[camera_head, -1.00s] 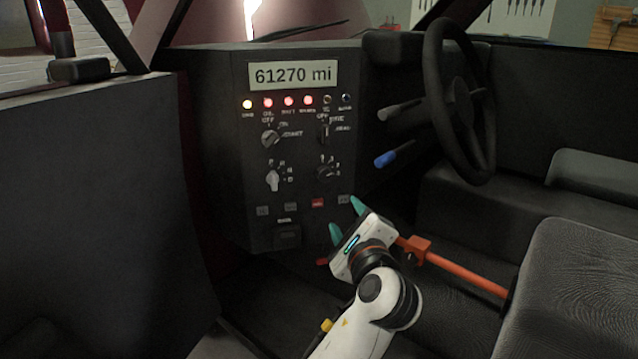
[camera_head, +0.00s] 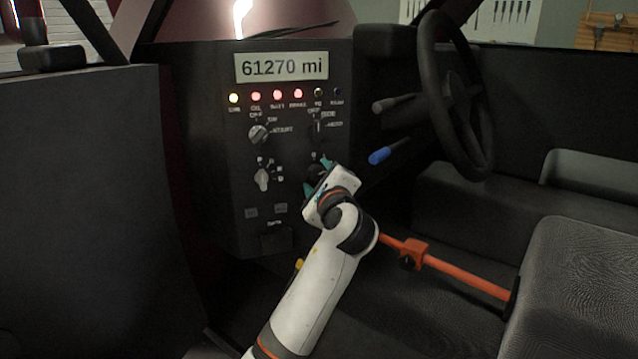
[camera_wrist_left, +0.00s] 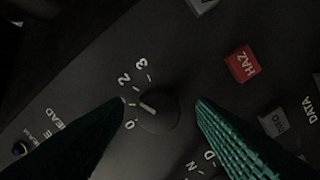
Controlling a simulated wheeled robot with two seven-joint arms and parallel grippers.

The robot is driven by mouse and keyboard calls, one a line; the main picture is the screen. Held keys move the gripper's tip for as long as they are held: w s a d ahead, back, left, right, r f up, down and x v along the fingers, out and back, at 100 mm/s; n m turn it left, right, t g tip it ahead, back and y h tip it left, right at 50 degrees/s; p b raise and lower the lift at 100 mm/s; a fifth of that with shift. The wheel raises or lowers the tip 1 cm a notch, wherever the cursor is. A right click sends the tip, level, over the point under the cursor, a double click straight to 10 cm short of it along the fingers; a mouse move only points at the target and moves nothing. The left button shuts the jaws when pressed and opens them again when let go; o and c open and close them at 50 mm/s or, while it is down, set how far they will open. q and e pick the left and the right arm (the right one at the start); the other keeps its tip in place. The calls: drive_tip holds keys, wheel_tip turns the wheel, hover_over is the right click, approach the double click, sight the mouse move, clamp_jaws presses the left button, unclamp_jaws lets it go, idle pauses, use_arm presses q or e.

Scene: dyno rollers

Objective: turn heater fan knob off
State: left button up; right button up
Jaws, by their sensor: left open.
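The heater fan knob (camera_wrist_left: 160,116) is a dark round knob with a white pointer line. In the left wrist view it sits between my two green fingers, with 0, 2 and 3 printed around it. Its pointer is aimed between the 0 and the 2, where my finger covers the panel. My left gripper (camera_head: 318,175) is open, its fingers on either side of the knob with gaps showing; I cannot tell its exact distance from the panel. In the head view the knob (camera_head: 315,172) is partly hidden by the gripper. My right gripper is not in view.
Other knobs sit nearby: a lower left selector (camera_head: 262,179), an upper left knob (camera_head: 259,133) and an upper right knob (camera_head: 317,128). A red HAZ button (camera_wrist_left: 241,64) lies beside the fan knob. The steering wheel (camera_head: 455,95) and blue-tipped lever (camera_head: 380,155) stand right.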

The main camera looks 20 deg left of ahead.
use_arm(q)
drive_tip(key=shift+w+a, duration=0.1)
drive_tip(key=shift+w, duration=0.05)
drive_tip(key=shift+c, duration=0.4)
drive_tip(key=c, duration=0.9)
